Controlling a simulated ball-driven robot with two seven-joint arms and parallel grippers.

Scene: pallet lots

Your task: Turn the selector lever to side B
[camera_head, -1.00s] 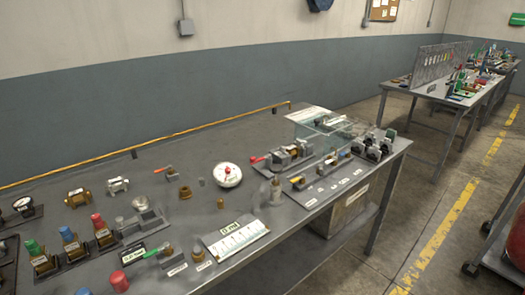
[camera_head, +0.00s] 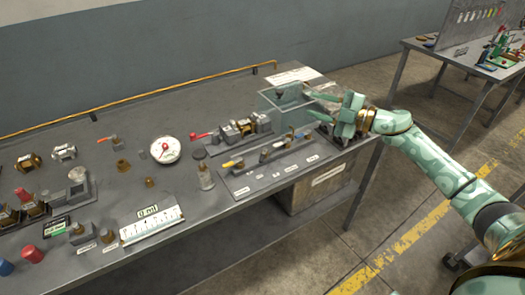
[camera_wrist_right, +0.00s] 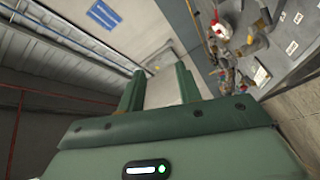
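No lever in view carries a side marking I can read, so I cannot tell which one is the selector lever. A fixture with a red-tipped handle (camera_head: 201,135) and brass and dark fittings stands at the middle of the bench. My right gripper (camera_head: 309,102) is open and empty, above the bench's right end, right of both fixtures. In the right wrist view its two fingers (camera_wrist_right: 158,88) stand apart with nothing between. My left gripper is not in view.
A clear-walled box (camera_head: 283,103) stands close by the right gripper's fingers. A white round gauge (camera_head: 165,149), a scale plate (camera_head: 151,225) and several small fittings lie to the left. Bare bench (camera_head: 130,115) shows behind them. A second table (camera_head: 430,50) stands far right.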

